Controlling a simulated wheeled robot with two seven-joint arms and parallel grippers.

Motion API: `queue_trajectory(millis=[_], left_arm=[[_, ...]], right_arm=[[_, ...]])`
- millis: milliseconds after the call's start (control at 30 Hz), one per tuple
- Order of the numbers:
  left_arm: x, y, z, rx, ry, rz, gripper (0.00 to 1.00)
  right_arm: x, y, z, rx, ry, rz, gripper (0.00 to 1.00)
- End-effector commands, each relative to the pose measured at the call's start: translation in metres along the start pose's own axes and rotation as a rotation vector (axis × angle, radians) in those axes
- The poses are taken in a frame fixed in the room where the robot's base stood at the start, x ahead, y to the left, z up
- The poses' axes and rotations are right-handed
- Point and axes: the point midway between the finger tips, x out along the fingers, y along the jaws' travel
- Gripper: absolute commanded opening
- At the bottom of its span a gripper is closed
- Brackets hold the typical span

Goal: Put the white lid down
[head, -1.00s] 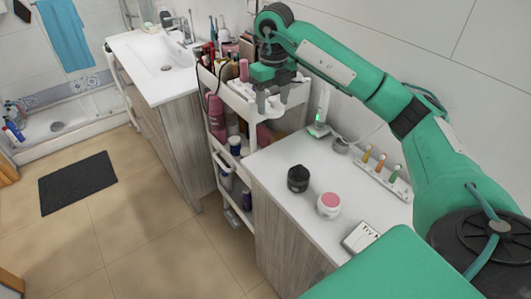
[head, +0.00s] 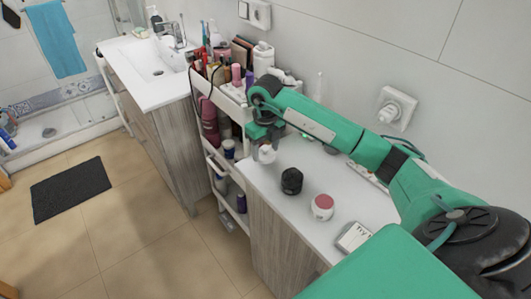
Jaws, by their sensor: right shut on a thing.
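My right gripper (head: 266,143) points down over the back left part of the white counter (head: 262,183), close to the cart's side. It is shut on a small white piece, which looks like the white lid (head: 267,154). The fingers and the arm hide part of the lid. I cannot tell whether the lid touches the counter. My left gripper is not in view.
A black jar (head: 291,181) and a white jar with a pink top (head: 322,207) stand on the counter, in front of my right arm. A small card (head: 354,237) lies near the front. The cart (head: 232,97) at the left is crowded with cosmetics.

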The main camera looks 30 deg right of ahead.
Motion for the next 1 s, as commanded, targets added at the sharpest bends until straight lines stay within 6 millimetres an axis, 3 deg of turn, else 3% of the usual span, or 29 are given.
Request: queue_trajectory(millis=[167,533,567,667,1000], left_arm=[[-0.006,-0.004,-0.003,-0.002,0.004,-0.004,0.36],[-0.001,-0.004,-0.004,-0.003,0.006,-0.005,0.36],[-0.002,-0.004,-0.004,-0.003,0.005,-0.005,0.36],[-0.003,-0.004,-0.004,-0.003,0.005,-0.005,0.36],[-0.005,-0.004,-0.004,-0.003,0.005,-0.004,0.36]], right_arm=[[0.024,0.000,0.000,0.001,0.002,0.001,0.36],[0.030,0.000,0.000,0.001,0.000,0.000,0.36],[0.029,0.000,0.000,0.001,0.000,0.000,0.61],[0.029,0.000,0.000,0.001,0.000,0.000,0.78],[0.025,0.000,0.000,0.000,0.000,0.001,0.78]])
